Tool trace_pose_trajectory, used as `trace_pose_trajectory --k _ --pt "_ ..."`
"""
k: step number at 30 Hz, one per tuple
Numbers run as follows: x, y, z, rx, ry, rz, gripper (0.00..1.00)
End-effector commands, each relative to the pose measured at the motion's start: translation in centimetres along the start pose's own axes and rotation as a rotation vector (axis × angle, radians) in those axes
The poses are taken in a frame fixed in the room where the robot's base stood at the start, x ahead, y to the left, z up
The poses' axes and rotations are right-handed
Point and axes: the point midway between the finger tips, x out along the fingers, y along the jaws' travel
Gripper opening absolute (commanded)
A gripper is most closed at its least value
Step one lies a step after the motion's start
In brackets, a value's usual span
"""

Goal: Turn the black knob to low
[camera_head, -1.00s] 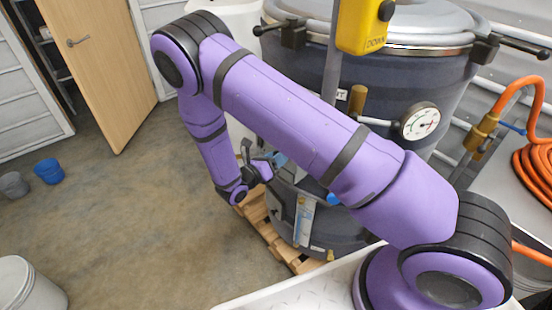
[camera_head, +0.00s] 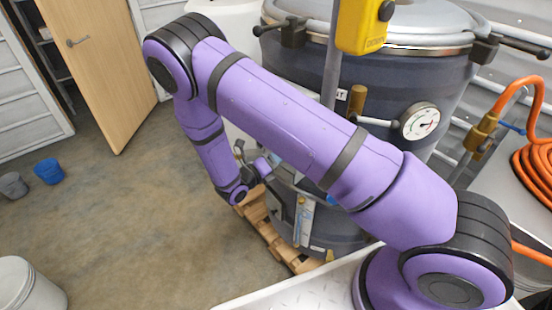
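My gripper (camera_head: 251,160) is small and partly hidden behind my purple forearm, low beside the left side of the dark vessel (camera_head: 440,88). Its fingers are too small and covered to show whether they are open or shut. A lower panel (camera_head: 304,221) on the vessel's front shows below my arm, to the right of the gripper. I cannot make out a black knob with a low mark near the gripper. A black round part (camera_head: 386,10) sits on the yellow hanging control box (camera_head: 361,27), well away from the gripper.
The vessel stands on a wooden pallet (camera_head: 262,224). A dial gauge (camera_head: 420,122) and an orange hose (camera_head: 536,160) are at the right. Blue (camera_head: 48,171) and grey (camera_head: 12,185) buckets stand far left.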

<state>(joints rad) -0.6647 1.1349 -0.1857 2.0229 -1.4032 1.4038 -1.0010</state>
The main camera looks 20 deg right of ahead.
Motion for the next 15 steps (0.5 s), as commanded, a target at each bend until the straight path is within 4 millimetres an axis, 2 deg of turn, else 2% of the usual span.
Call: trace_pose_trajectory --k 6,7,10,15 --pt "-0.12 0.08 -0.10 -0.001 0.001 0.003 0.20" --pt "-0.12 0.08 -0.10 -0.001 0.001 0.003 0.46" --pt "-0.10 0.06 -0.09 -0.001 0.001 0.003 0.69" --pt "-0.06 0.04 -0.05 0.000 0.000 0.002 0.69"
